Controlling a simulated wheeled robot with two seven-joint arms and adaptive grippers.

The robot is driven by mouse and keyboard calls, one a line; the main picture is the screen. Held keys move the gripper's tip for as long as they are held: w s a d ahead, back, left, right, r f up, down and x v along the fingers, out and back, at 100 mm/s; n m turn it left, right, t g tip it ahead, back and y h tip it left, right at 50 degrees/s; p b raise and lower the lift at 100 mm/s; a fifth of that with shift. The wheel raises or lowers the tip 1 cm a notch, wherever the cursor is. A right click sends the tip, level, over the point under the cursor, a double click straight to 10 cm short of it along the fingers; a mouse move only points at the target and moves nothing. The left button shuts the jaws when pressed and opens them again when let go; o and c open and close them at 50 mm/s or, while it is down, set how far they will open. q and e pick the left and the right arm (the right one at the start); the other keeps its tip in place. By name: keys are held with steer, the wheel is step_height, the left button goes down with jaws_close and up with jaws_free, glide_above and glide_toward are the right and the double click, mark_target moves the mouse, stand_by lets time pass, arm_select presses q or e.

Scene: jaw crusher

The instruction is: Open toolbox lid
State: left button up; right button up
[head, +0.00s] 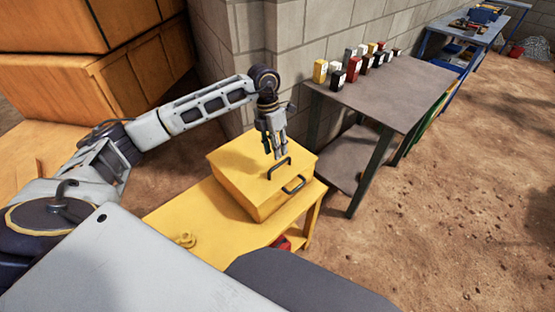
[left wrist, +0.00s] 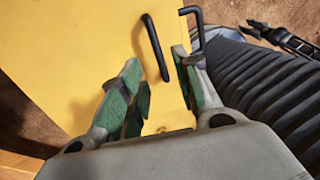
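The yellow toolbox (head: 245,178) stands on a yellow table with its lid (head: 243,157) shut. One black handle (head: 280,166) is on the lid's top, and another black handle (head: 294,185) is at its front side. My left gripper (head: 276,153) points down just above the lid, beside the top handle. In the left wrist view my left gripper's green-padded fingers (left wrist: 160,85) are apart. A black handle (left wrist: 155,47) shows ahead of the gap between them, and the second handle (left wrist: 196,24) is further right. I cannot tell whether a finger touches the lid.
The yellow table (head: 218,231) has a small yellow object (head: 185,240) at its front left. A grey table (head: 392,91) with several small coloured blocks stands to the right. A block wall (head: 235,60) is behind. Open dirt ground lies at the right.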

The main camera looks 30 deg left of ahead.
arm_select(q)
steer(key=shift+s+d+f, duration=0.1)
steer(key=shift+d+f, duration=0.15)
steer(key=shift+f, duration=1.05)
steer(key=shift+s+d+f, duration=0.1)
steer(key=shift+d+f, duration=0.1)
steer(key=shift+f, duration=1.05)
jaws_close()
